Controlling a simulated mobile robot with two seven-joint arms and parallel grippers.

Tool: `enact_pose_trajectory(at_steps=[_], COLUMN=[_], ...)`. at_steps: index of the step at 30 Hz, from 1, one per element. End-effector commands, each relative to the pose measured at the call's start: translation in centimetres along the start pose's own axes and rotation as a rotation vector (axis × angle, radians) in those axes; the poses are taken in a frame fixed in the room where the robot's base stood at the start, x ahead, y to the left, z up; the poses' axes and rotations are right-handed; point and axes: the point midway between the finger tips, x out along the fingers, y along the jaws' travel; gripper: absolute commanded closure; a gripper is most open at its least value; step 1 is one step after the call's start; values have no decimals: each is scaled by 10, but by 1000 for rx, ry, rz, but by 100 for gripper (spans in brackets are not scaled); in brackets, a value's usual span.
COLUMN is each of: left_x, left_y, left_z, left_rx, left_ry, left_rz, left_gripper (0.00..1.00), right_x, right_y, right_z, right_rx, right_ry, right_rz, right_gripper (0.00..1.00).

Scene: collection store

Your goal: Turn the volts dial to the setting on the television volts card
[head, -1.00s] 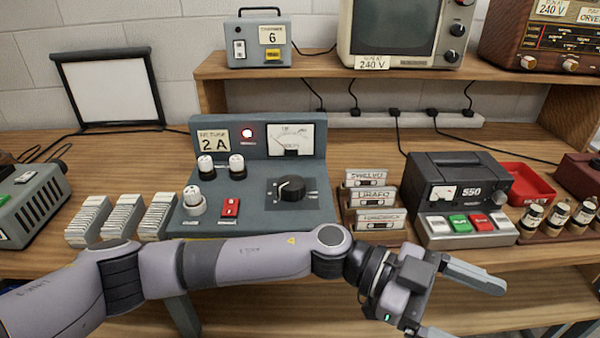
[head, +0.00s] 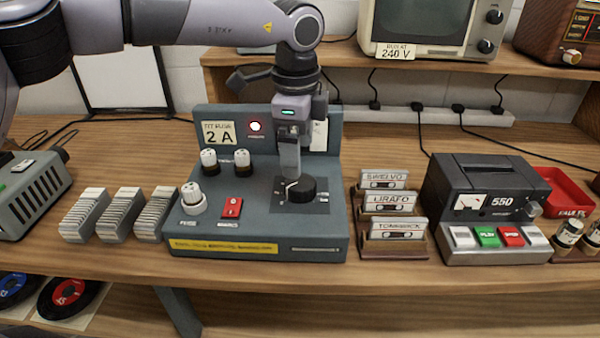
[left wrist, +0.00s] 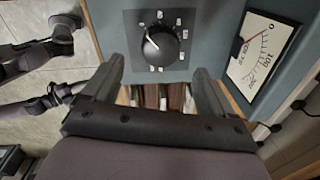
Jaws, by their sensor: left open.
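The volts dial (head: 293,189) is a round black knob with a white pointer line, on the sloping top of a blue-grey supply unit (head: 230,230). In the left wrist view the dial (left wrist: 160,45) has small white labels around it, too small to read; its line points to the upper left. The television volts card (head: 395,51) reads 240 V and hangs at the television's (head: 420,25) lower front. My left gripper (head: 291,170) points down just above the dial. Its fingers are open, with the dial beyond their tips. Contact is not visible. My right gripper is out of view.
A meter (left wrist: 262,50) stands behind the dial, mostly hidden by my gripper in the head view.

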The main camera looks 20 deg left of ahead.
Motion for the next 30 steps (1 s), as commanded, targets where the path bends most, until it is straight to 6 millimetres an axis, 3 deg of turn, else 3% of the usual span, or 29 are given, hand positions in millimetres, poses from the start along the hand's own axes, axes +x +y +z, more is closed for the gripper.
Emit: enact_pose_trajectory(at_steps=[15, 25, 26, 30], left_x=[62, 68, 68, 68], left_y=[-1, -1, -1, -1], left_z=[3, 2, 2, 2], left_rx=[-8, -7, -7, -7], left_ry=[-8, -6, -6, -6], left_rz=[-3, -5, -5, -5], left_gripper=[14, 14, 17, 63], right_x=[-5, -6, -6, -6], right_y=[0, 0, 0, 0], right_z=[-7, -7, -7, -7], right_rx=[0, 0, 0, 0], right_ry=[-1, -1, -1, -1], right_rz=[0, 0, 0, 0], right_gripper=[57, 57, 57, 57])
